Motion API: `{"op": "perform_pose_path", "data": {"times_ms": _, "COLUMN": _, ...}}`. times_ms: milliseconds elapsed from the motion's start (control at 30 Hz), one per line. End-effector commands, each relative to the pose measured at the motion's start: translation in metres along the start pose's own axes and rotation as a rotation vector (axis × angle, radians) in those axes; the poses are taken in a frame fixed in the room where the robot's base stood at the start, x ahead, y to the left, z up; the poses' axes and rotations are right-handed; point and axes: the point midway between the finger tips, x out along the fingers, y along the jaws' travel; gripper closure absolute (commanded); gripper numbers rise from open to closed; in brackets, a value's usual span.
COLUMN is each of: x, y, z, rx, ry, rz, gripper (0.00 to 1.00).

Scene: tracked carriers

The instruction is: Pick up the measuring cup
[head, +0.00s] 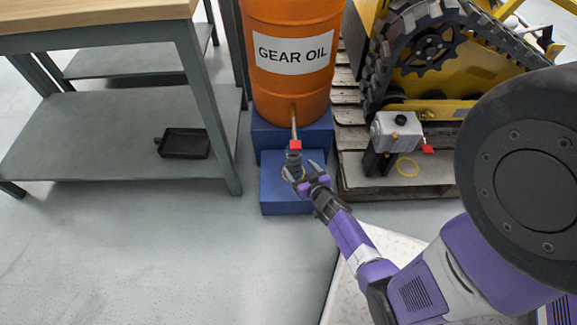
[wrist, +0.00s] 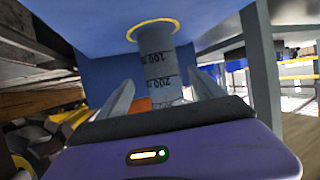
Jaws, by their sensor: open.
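The measuring cup (head: 293,158) is a grey cylinder on the blue step under the drum's spout. It also shows in the wrist view (wrist: 157,65), with dark marks reading 100 and 200. A yellow ring (wrist: 156,25) surrounds its end at the blue surface. My gripper (head: 302,170) is at the cup, over the step. In the wrist view its open fingers (wrist: 160,92) lie on either side of the cup's near end. I cannot tell whether either finger touches it. My gripper partly hides the cup in the head view.
An orange gear oil drum (head: 293,85) with a red-handled tap (head: 295,145) stands on a blue stand (head: 290,135). A workbench (head: 100,25) with a black tray (head: 183,143) is left. A tracked machine (head: 430,50), grey container (head: 397,131) and empty yellow ring (head: 407,176) are right.

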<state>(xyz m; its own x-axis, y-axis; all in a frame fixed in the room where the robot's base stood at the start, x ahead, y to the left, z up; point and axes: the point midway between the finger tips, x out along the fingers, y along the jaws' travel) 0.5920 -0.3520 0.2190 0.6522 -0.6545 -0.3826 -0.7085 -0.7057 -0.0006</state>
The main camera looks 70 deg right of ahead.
Motion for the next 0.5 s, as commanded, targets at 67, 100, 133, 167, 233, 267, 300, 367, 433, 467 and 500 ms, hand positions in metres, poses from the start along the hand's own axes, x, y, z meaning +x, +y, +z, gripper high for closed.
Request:
{"op": "perform_pose_path", "data": {"times_ms": 67, "x": 0.009, "y": 0.0, "z": 0.002, "rx": -0.001, "ry": 0.001, "rz": 0.0, "gripper": 0.23}}
{"op": "perform_pose_path", "data": {"times_ms": 100, "x": 0.012, "y": 0.0, "z": 0.003, "rx": 0.0, "ry": 0.001, "rz": 0.001, "gripper": 0.23}}
{"op": "perform_pose_path", "data": {"times_ms": 133, "x": 0.016, "y": -0.001, "z": 0.003, "rx": 0.0, "ry": 0.001, "rz": 0.001, "gripper": 0.23}}
{"op": "perform_pose_path", "data": {"times_ms": 167, "x": 0.019, "y": -0.001, "z": 0.004, "rx": 0.0, "ry": 0.001, "rz": 0.002, "gripper": 0.23}}
{"op": "perform_pose_path", "data": {"times_ms": 233, "x": 0.03, "y": -0.002, "z": 0.006, "rx": 0.0, "ry": 0.002, "rz": 0.001, "gripper": 0.23}}
{"op": "perform_pose_path", "data": {"times_ms": 267, "x": 0.034, "y": -0.003, "z": 0.006, "rx": -0.001, "ry": 0.002, "rz": 0.001, "gripper": 0.23}}
{"op": "perform_pose_path", "data": {"times_ms": 300, "x": 0.039, "y": -0.003, "z": 0.007, "rx": -0.002, "ry": 0.001, "rz": 0.001, "gripper": 0.23}}
{"op": "perform_pose_path", "data": {"times_ms": 367, "x": 0.047, "y": -0.004, "z": 0.005, "rx": 0.0, "ry": 0.002, "rz": 0.001, "gripper": 0.23}}
{"op": "perform_pose_path", "data": {"times_ms": 433, "x": 0.053, "y": -0.003, "z": 0.005, "rx": -0.001, "ry": 0.0, "rz": 0.001, "gripper": 0.23}}
{"op": "perform_pose_path", "data": {"times_ms": 467, "x": 0.054, "y": -0.003, "z": 0.005, "rx": -0.001, "ry": 0.0, "rz": 0.001, "gripper": 0.23}}
{"op": "perform_pose_path", "data": {"times_ms": 500, "x": 0.056, "y": -0.003, "z": 0.004, "rx": 0.0, "ry": 0.0, "rz": 0.001, "gripper": 0.23}}
